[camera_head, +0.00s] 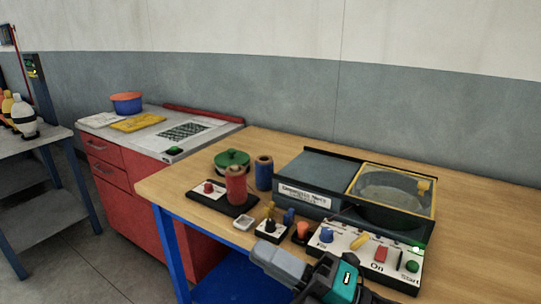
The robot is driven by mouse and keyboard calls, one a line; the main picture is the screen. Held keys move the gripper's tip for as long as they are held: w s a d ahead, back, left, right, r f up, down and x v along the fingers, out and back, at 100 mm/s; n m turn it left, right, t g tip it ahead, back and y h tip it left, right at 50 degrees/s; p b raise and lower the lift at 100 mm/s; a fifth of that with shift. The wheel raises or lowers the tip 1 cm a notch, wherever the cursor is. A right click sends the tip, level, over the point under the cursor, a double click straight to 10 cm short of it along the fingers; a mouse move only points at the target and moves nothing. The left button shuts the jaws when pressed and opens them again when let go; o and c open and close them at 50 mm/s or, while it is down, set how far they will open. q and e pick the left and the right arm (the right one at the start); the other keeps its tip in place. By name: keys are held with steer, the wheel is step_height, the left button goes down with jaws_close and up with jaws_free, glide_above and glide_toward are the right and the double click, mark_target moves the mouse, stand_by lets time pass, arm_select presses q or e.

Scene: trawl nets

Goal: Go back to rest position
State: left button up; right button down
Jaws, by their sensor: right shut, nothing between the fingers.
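My right gripper (347,284) shows at the bottom of the head view, low and in front of the wooden table's front edge. Its fingers are shut with nothing between them. It overlaps the lower left corner of the control panel (340,250) in the picture; I cannot tell whether they touch. My left gripper is not in this view.
The wooden table (470,218) carries a machine with a yellow-framed lid (394,188), a red cylinder (236,186), a blue cylinder (264,173) and a green-lidded pot (232,160). A red cabinet (124,184) stands left. Grey floor (75,265) is free at lower left.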

steer(key=w+d+f+m+t+h, duration=0.4)
steer(key=d+f+m+t+h, duration=0.3)
steer(key=m, duration=0.7)
steer(key=s+d+f+m+g+h, duration=0.1)
steer(key=s+d+f+m+h, duration=0.2)
steer(key=f, duration=0.5)
steer(key=s+d+f+m+g+h, duration=0.2)
steer(key=s+d+f+m+h, duration=0.2)
steer(key=f+m, duration=0.3)
steer(key=s+d+f+m+g+h, duration=0.2)
steer(key=s+d+f+m+h, duration=0.1)
steer(key=f, duration=0.6)
steer(key=s+m+h, duration=0.1)
steer(key=s+m, duration=0.1)
steer(key=shift+d+f+m+h, duration=0.3)
steer(key=shift+d+f+m, duration=0.05)
steer(key=shift+f+m, duration=0.05)
